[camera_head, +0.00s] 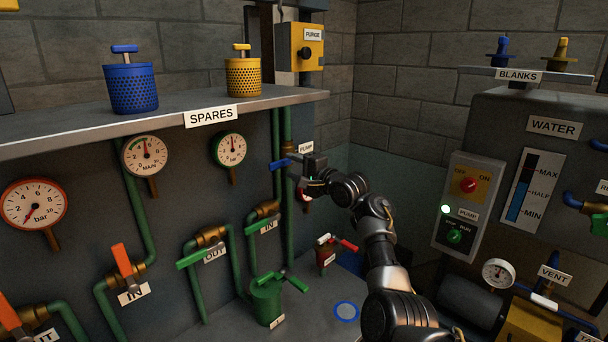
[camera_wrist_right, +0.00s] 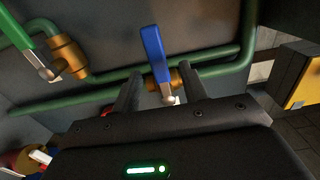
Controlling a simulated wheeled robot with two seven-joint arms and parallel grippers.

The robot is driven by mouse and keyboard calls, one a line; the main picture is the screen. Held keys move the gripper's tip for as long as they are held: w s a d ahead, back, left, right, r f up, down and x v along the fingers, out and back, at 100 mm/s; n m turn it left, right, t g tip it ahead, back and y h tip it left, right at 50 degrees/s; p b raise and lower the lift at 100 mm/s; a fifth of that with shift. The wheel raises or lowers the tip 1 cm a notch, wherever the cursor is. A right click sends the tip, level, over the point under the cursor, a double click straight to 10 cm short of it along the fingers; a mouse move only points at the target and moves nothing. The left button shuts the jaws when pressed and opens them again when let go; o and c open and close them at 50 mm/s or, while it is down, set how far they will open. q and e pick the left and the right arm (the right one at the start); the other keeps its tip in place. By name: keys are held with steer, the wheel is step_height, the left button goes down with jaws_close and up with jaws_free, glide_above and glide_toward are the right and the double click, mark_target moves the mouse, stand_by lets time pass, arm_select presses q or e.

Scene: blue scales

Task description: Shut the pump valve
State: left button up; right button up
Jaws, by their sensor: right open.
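The pump valve has a blue lever (camera_head: 281,164) on a vertical green pipe, beside a PUMP label (camera_head: 306,149). The lever points left, across the pipe. My right gripper (camera_head: 300,172) is at the valve and partly hides its body in the head view. In the right wrist view the blue lever (camera_wrist_right: 153,50) stands across the green pipe from a brass body. The open fingers of my right gripper (camera_wrist_right: 160,78) are on either side of the lever's base, with gaps visible. Contact cannot be told. My left gripper is not in view.
Below stand a green canister (camera_head: 266,303) and a red-handled fitting (camera_head: 326,256). The SPARES shelf (camera_head: 160,120) is above. A switch box (camera_head: 468,205) is at right.

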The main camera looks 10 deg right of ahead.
steer(key=shift+b+v, duration=0.45)
steer(key=shift+v, duration=1.5)
steer(key=shift+f, duration=0.15)
